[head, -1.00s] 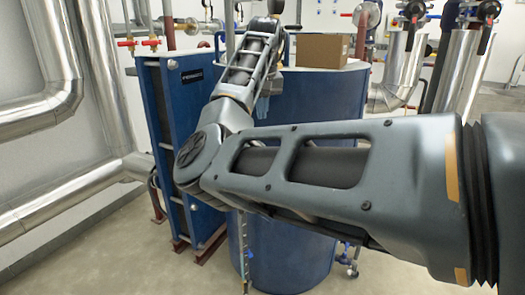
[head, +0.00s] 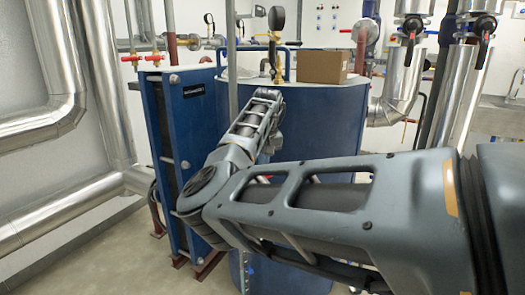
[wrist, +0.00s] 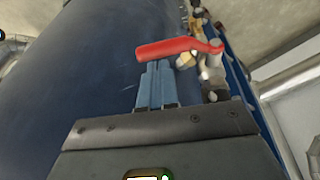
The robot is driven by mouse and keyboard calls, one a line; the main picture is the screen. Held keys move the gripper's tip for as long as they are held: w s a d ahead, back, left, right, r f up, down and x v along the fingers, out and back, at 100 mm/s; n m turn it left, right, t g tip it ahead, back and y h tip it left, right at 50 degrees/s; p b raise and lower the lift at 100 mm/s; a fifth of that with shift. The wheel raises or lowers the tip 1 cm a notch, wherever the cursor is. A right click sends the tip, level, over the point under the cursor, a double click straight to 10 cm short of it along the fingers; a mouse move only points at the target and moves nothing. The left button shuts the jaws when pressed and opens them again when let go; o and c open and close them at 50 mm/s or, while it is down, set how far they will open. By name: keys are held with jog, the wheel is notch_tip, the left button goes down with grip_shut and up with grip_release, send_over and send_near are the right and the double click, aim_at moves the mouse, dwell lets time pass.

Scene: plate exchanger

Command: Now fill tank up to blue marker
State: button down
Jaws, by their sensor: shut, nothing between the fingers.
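The blue tank (head: 335,110) stands in the middle of the head view, partly hidden by my arm. A narrow strip, perhaps a level gauge (head: 243,268), shows low on its front; I cannot make out a blue marker there. In the wrist view the tank wall (wrist: 95,70) fills the left side. A valve with a red lever handle (wrist: 180,47) is in front of my gripper (wrist: 156,68). My gripper is shut, its fingers together and empty. Its tips overlap the handle's lower edge; I cannot tell whether they touch. The gripper is not clear in the head view.
A cardboard box (head: 324,66) sits on the tank top. A blue plate exchanger (head: 185,125) stands at the tank's left. Silver pipes (head: 65,200) run along the left wall, and insulated pipes with dark valve handles (head: 483,28) stand at the right. Some floor shows at lower left.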

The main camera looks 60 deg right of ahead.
jog(key=shift+f, duration=0.35)
jog(key=shift+s+d+p, duration=0.1)
jog(key=shift+p, duration=0.25)
jog(key=shift+f+p, duration=0.2)
jog(key=shift+p, duration=0.2)
jog(key=shift+s+d+f+p, duration=0.25)
jog(key=shift+f+p, duration=0.35)
jog(key=shift+p, duration=0.3)
jog(key=shift+a+f, duration=0.1)
jog(key=shift+f, duration=0.25)
jog(key=shift+s+f, duration=0.1)
notch_tip(320, 180, up, 6)
jog(key=p, duration=0.5)
jog(key=shift+f, duration=0.25)
jog(key=d+b+v, duration=0.1)
jog(key=v, duration=0.8)
jog(key=shift+s+r+b, duration=0.25)
jog(key=shift+s+b, duration=0.05)
